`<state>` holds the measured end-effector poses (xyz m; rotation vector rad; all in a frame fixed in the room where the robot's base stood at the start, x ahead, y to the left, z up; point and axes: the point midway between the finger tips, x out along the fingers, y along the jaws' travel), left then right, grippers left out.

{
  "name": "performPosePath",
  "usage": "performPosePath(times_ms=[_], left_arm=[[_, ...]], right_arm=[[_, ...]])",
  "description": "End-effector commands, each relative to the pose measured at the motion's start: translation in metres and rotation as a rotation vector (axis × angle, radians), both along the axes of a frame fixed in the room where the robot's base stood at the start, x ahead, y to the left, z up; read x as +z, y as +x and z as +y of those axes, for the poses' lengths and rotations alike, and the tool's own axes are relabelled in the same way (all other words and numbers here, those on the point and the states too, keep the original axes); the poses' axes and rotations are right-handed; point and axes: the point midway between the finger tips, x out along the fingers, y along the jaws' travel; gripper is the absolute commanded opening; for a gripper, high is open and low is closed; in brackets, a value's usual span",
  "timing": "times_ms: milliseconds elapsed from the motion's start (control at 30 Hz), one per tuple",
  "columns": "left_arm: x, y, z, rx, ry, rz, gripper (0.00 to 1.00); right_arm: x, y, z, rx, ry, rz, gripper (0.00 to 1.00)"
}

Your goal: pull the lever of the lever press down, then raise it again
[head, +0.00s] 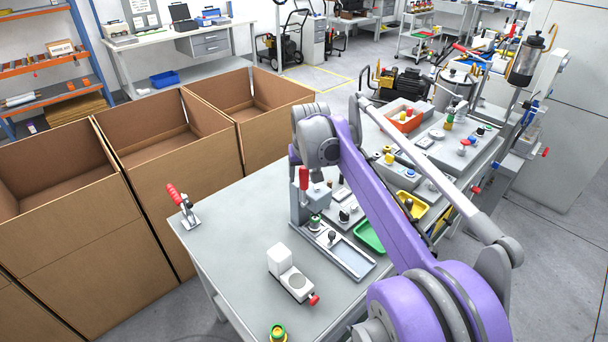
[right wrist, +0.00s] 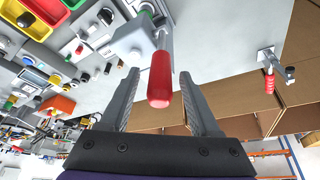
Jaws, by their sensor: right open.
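The lever press (head: 298,205) is a grey block with a base plate on the table. Its lever has a red handle (head: 304,179) that points upward. In the right wrist view the red handle (right wrist: 160,82) lies between the two fingers of my right gripper (right wrist: 160,73), with a gap on each side. The grey press body (right wrist: 130,38) is beyond it. In the head view my right gripper (head: 308,158) is open just above the handle; its fingers are partly hidden by my arm. My left gripper does not show.
A red-handled toggle clamp (head: 181,205) stands at the table's left edge. A white block fixture (head: 285,275) with a red knob sits in front of the press. A green tray (head: 369,237) lies to the right. Cardboard boxes (head: 180,175) stand left of the table.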

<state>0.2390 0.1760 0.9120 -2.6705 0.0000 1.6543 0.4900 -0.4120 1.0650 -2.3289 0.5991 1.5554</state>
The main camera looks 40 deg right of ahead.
Motion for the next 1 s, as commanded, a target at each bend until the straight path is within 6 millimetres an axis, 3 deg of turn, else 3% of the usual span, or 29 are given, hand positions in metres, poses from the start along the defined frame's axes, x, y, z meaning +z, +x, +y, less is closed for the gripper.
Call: performPosePath(times_ms=[167,500,1000], left_arm=[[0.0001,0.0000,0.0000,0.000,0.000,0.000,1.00],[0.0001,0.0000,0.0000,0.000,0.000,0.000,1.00],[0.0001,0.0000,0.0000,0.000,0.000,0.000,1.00]], right_arm=[[0.0002,0.0000,0.0001,0.000,0.000,0.000,0.63],[0.0005,-0.0002,0.0001,0.000,0.000,0.000,0.02],[0.0006,-0.0002,0.0002,0.000,0.000,0.000,0.00]])
